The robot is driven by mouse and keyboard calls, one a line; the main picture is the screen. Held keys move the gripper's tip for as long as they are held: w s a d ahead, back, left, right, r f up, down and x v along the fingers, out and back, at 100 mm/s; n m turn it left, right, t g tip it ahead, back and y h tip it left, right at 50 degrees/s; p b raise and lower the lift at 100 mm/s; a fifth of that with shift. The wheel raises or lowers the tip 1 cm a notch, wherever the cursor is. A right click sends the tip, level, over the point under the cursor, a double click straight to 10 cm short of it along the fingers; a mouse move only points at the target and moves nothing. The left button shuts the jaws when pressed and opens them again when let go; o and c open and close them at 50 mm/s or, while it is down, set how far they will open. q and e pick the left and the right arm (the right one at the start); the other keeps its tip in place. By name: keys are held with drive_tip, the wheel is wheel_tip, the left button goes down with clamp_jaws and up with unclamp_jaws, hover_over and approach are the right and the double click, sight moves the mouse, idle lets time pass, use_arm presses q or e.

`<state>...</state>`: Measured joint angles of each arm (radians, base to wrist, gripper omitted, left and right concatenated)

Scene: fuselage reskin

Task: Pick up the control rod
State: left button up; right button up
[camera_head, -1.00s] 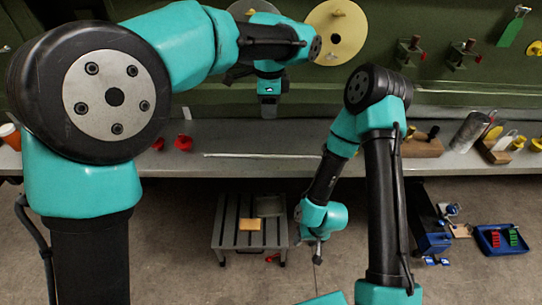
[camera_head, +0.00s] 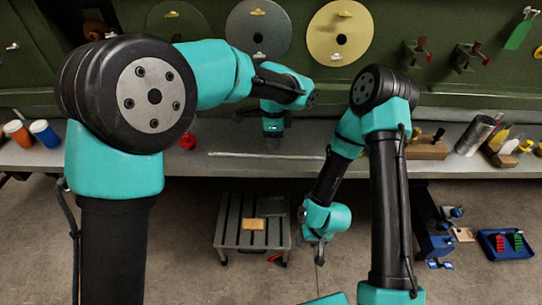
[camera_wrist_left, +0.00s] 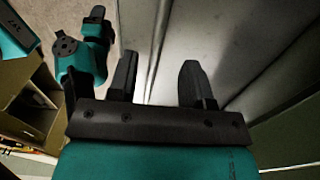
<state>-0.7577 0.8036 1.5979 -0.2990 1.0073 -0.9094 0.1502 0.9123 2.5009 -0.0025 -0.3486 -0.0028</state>
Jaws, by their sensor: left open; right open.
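A thin, pale rod (camera_head: 265,155), which I take to be the control rod, lies lengthwise on the grey bench (camera_head: 225,170). My left gripper (camera_head: 273,140) hangs pointing down just behind the rod's middle, apart from it as far as I can tell. My right gripper (camera_head: 319,255) is low in front of the bench, beside the slatted stand, small and empty.
A slatted stand (camera_head: 230,232) with a tan block (camera_head: 253,224) is on the floor. A red cap (camera_head: 187,142) and cups (camera_head: 44,133) are on the bench at left. A wooden block (camera_head: 428,150) and canister (camera_head: 474,134) are at right. A blue tray (camera_head: 507,244) is on the floor.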

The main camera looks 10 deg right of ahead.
sight(272, 154)
use_arm(q)
drive_tip(key=shift+f, duration=0.6)
drive_tip(key=shift+f, duration=0.1)
drive_tip(key=shift+a+f, duration=0.15)
drive_tip(key=shift+f, duration=2.35)
drive_tip(key=shift+c, duration=0.4)
clamp_jaws()
